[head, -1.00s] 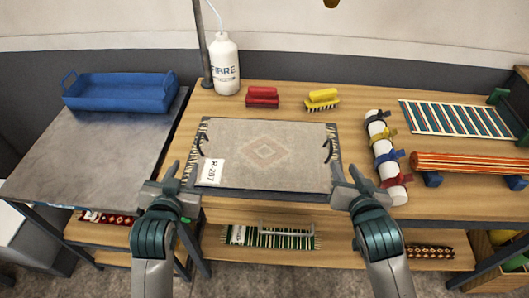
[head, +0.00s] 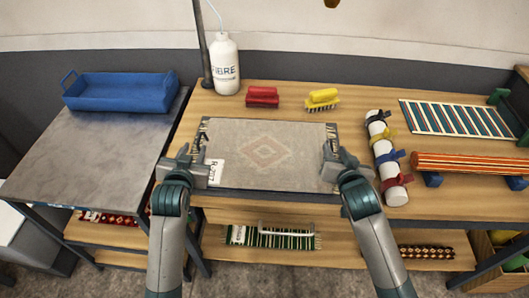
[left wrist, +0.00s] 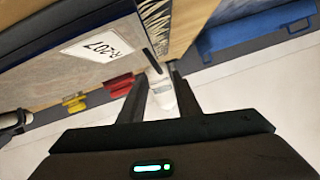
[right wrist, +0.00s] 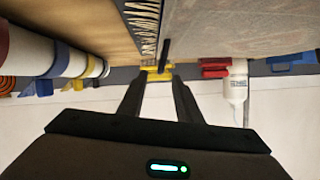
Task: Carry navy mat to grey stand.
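A flat mat (head: 262,155) lies on the wooden table. Its upper face looks pale grey-beige with a diamond motif, not navy; a dark edge shows in the left wrist view (left wrist: 65,28). It has a white R-207 label, fringed ends and a dark handle at each side. My left gripper (head: 190,160) is at its left side and my right gripper (head: 336,160) at its right side. In the wrist views, both pairs of fingers are apart, with a dark handle end ahead between the tips. The grey stand (head: 85,150) is the grey-topped table at left.
A blue tray (head: 120,92) occupies the stand's back; its front is clear. A white roll with ties (head: 385,155) lies close on the right. Rugs lie on the lower shelf.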

